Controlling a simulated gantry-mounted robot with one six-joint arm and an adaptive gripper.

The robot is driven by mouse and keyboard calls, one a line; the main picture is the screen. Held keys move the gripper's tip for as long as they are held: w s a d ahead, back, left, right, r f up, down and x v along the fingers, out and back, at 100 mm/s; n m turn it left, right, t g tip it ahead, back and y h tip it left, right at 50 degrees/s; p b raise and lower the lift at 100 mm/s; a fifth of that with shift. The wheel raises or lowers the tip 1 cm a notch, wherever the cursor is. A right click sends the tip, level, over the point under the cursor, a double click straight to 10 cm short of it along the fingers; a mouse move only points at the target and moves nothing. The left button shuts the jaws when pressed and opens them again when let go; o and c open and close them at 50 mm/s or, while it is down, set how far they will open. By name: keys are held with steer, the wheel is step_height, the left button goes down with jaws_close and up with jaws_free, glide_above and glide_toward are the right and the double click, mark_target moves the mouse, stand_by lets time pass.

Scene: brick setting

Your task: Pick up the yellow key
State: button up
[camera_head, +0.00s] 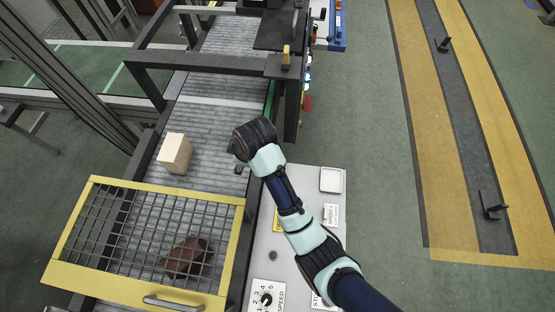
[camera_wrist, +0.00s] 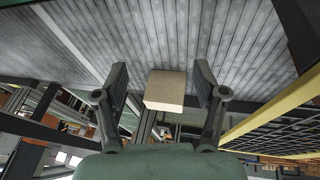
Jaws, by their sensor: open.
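A small yellow upright piece (camera_head: 286,55) stands on a dark plate by the conveyor's right frame in the head view. It may be the yellow key, but it is too small to tell. It does not show clearly in the wrist view. My gripper (camera_head: 237,164) is over the conveyor's right side, well nearer the camera than the yellow piece. In the wrist view my gripper (camera_wrist: 161,68) has its two dark fingers spread. A beige block shows in line between them, but in the head view it lies apart, to the left. The fingers hold nothing.
The beige block (camera_head: 174,153) sits on the slatted conveyor (camera_head: 215,110). A yellow-framed mesh guard (camera_head: 140,291) covers the near end, with a brown object (camera_head: 187,256) beneath. A control panel (camera_head: 265,240) lies right. Dark frame bars (camera_head: 200,60) cross the conveyor.

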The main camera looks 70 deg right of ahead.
steer(key=s+d+f+b, duration=0.1)
steer(key=s+d+f, duration=0.2)
steer(key=f, duration=0.1)
steer(key=s+d+f+g+y+b, duration=0.1)
steer(key=s+d+f+b, duration=0.1)
steer(key=s+d+f, duration=0.1)
steer(key=s+d+f+g+y+b, duration=0.1)
steer(key=s+d+f+b, duration=0.1)
steer(key=f, duration=0.4)
steer(key=shift+s+d+n, duration=0.3)
steer(key=shift+s+d, duration=0.25)
steer(key=shift+d, duration=0.3)
steer(key=f+b, duration=0.1)
steer(key=f, duration=0.1)
steer(key=f+b, duration=0.1)
steer(key=f, duration=0.2)
steer(key=a+f, duration=0.1)
steer(key=f, duration=0.1)
steer(key=shift+w+f+b, duration=0.35)
steer(key=shift+b, duration=0.05)
steer(key=shift+d+r, duration=0.1)
steer(key=c, duration=1.3)
steer(key=shift+o, duration=0.2)
step_height(320, 180, up, 20)
steer(key=p, duration=1.1)
steer(key=shift+p, duration=0.3)
